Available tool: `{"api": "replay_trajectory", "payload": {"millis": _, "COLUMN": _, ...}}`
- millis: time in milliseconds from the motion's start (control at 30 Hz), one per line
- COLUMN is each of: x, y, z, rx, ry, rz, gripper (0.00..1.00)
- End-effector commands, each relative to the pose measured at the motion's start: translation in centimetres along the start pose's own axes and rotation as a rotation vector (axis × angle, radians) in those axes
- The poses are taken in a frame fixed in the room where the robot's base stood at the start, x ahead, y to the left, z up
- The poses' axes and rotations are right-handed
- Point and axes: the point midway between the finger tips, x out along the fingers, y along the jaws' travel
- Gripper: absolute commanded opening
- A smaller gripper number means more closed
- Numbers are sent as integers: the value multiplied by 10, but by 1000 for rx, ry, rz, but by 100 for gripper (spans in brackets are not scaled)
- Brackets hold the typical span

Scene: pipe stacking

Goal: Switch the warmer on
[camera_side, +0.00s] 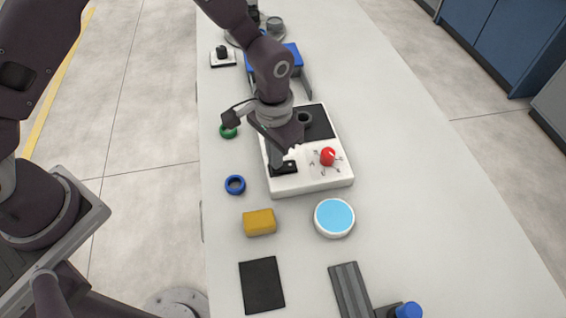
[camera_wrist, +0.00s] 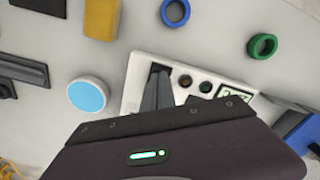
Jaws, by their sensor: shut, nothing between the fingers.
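The warmer is a white box (camera_side: 312,182) with a dark plate on its far half and a red knob (camera_side: 328,157) at its near right. A black switch panel (camera_side: 288,168) sits at its near left corner. My gripper (camera_side: 275,160) is shut and empty, pointing down at this panel; I cannot tell whether the fingertips touch it. In the wrist view my fingers (camera_wrist: 157,88) overlap the white box (camera_wrist: 132,88) and hide the switch. Two small round lamps, one brownish (camera_wrist: 185,81) and one dark green (camera_wrist: 205,87), sit beside the fingers with a small display (camera_wrist: 236,95).
A blue ring (camera_side: 235,184) and a green ring (camera_side: 228,132) lie left of the warmer. A yellow block (camera_side: 259,222), a white round thing with a light-blue top (camera_side: 334,217) and a black pad (camera_side: 262,285) lie nearer. The table's right side is clear.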

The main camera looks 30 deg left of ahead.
Motion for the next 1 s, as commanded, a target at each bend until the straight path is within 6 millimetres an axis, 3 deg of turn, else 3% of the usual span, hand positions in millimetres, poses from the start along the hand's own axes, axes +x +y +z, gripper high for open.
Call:
{"api": "replay_trajectory", "payload": {"millis": 567, "x": 6, "y": 0, "z": 0, "rx": 0, "ry": 1, "rz": 0, "gripper": 0}}
{"api": "replay_trajectory", "payload": {"millis": 1000, "x": -39, "y": 0, "z": -1, "rx": 0, "ry": 3, "rz": 0, "gripper": 0}}
